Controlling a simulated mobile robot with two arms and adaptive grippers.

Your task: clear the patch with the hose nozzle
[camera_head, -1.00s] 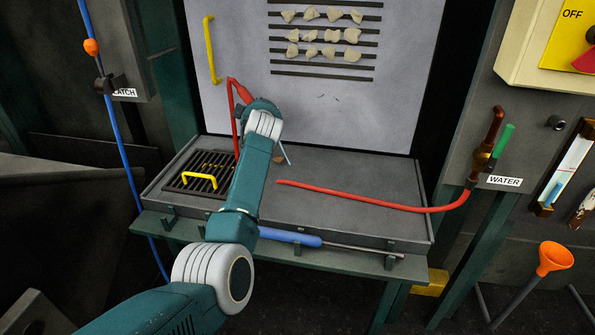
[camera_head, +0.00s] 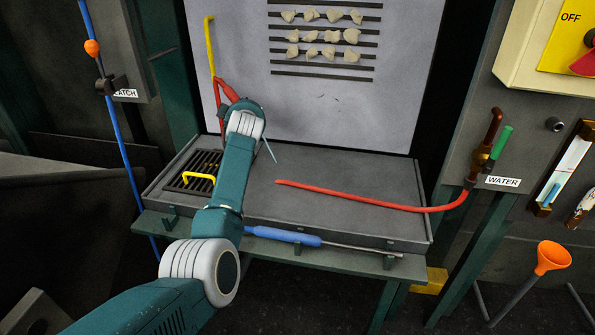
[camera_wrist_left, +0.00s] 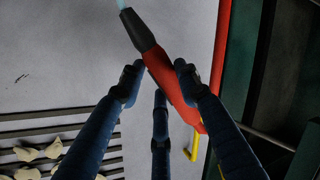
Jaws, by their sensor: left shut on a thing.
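My left gripper (camera_wrist_left: 157,88) is shut on the red hose nozzle (camera_wrist_left: 164,77). Its dark tip points up and left in the wrist view, with a pale blue streak (camera_wrist_left: 123,4) at its mouth that looks like water. In the head view the nozzle's red body (camera_head: 228,90) shows above my wrist, which hides the fingers. The streak (camera_head: 269,149) slants down and right there, away from the lumps. Pale lumps (camera_head: 351,36) sit in rows over dark slots on the grey panel (camera_head: 380,120); they also show in the wrist view (camera_wrist_left: 27,153). My right gripper is out of view.
A yellow handle (camera_head: 210,45) stands on the panel's left, close to the nozzle. Below are a tray with a drain grate (camera_head: 203,166) and a red hose (camera_head: 370,203) leading to the water valve. A blue-handled tool (camera_head: 285,236) lies along the front.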

